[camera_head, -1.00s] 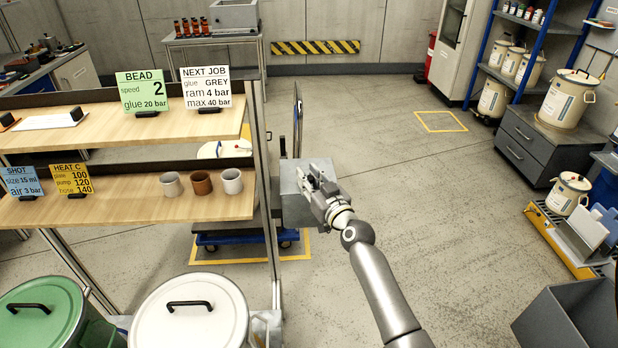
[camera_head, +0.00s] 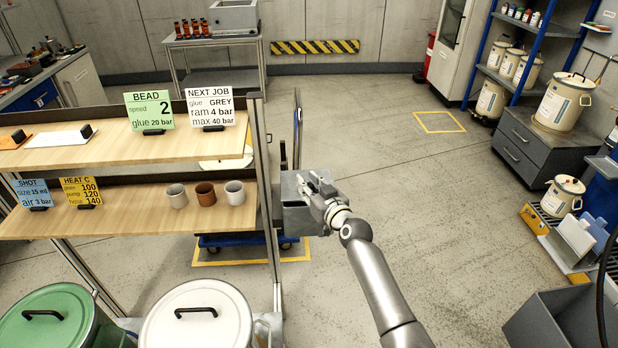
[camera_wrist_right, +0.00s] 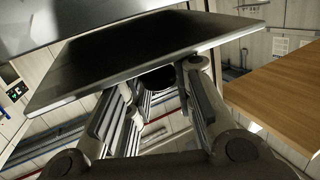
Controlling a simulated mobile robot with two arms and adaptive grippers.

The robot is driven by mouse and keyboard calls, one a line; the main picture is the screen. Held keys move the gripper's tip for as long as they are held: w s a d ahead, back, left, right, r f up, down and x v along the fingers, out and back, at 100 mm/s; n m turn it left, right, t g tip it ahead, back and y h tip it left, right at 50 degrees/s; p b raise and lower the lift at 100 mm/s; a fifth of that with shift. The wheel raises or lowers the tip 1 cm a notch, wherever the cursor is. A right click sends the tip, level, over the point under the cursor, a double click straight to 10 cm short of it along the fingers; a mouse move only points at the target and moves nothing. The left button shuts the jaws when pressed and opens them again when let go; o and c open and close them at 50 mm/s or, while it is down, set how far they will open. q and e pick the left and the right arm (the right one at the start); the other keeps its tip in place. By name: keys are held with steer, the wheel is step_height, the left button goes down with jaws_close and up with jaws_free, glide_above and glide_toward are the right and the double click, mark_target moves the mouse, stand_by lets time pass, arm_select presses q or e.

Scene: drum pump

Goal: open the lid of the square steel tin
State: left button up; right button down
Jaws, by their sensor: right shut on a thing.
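The square steel tin (camera_head: 302,219) is a grey metal box just right of the shelf rack's end post in the head view. My right gripper (camera_head: 312,184) is at its upper right side, its fingers shut on a small dark knob of the lid. In the right wrist view, the lid (camera_wrist_right: 150,50) is a dark, flat plate with a bright steel edge, above my right fingers (camera_wrist_right: 155,95). The dark round knob (camera_wrist_right: 157,77) shows between the fingertips. My gripper hides part of the tin, and I cannot tell how far the lid is raised. My left gripper is out of view.
The wooden shelf rack (camera_head: 130,150) stands close on the left, with cups and signs. A white drum (camera_head: 197,322) and a green drum (camera_head: 45,325) stand below. A blue trolley (camera_head: 225,241) is on the floor behind. Open floor lies to the right.

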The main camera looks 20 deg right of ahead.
steer(key=shift+w+d+r+m+g+p, duration=0.2)
steer(key=shift+r+g+p, duration=0.3)
steer(key=shift+p, duration=0.7)
steer(key=shift+w+a+r+m+g+p, duration=0.15)
steer(key=shift+w+r+g+p, duration=0.15)
steer(key=shift+r+p, duration=0.6)
steer(key=shift+w+d+r+m+g+p, duration=0.1)
steer(key=shift+w+r+g+p, duration=0.25)
steer(key=shift+p, duration=1.1)
steer(key=shift+w+r+g+p, duration=0.1)
steer(key=shift+r+g+p, duration=0.1)
steer(key=shift+g+p, duration=0.3)
steer(key=shift+w+d+r+g+p, duration=0.1)
steer(key=shift+w+r+g+p, duration=0.2)
steer(key=shift+p, duration=0.15)
steer(key=shift+w+d+r+m+g, duration=0.1)
steer(key=shift+w+r+m+g, duration=0.25)
steer(key=shift+w+g, duration=0.2)
steer(key=c, duration=1.3)
jaws_free()
steer(key=shift+v, duration=5.95)
